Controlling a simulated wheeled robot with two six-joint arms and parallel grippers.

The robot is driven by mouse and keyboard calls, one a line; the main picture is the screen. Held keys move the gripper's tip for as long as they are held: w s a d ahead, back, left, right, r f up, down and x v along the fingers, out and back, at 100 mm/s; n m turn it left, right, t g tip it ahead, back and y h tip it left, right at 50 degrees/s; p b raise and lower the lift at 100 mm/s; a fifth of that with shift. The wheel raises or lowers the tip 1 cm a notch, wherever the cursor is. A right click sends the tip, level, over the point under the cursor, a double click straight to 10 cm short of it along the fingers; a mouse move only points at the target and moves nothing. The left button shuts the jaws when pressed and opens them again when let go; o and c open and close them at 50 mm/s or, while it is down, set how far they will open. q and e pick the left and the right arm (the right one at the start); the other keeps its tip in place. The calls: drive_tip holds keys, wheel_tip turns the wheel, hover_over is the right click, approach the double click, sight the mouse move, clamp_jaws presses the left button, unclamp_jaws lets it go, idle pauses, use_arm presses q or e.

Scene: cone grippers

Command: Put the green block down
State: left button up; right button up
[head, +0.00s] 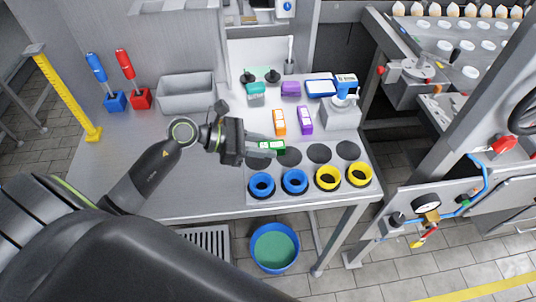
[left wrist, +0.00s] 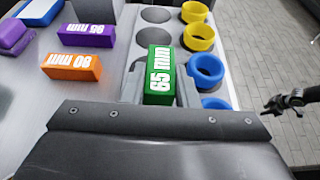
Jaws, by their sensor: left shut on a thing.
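The green block (head: 271,146) is held between the fingers of my left gripper (head: 264,144). In the left wrist view the green block (left wrist: 159,75) stands out between the fingertips with "65 mm" on its face. In the head view it is over the back left part of the grey board with dark round spots (head: 319,153). I cannot tell whether it touches the board. An orange block (head: 279,122) and a purple block (head: 305,120) lie on the table behind it; the wrist view reads "80 mm" and "95 mm" on them.
Two blue rings (head: 262,194) and two yellow rings (head: 328,187) sit along the board's front row. A grey bin (head: 187,94), a red-handled tool (head: 140,98) and a blue-handled tool (head: 115,101) stand at the back left. A grey dispenser (head: 341,112) stands right. The table's left front is clear.

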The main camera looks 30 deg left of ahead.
sight(264, 162)
use_arm(q)
drive_tip(key=shift+f, duration=2.1)
drive_tip(key=o, duration=0.8)
drive_tip(key=shift+r, duration=0.1)
drive_tip(key=shift+r, duration=0.2)
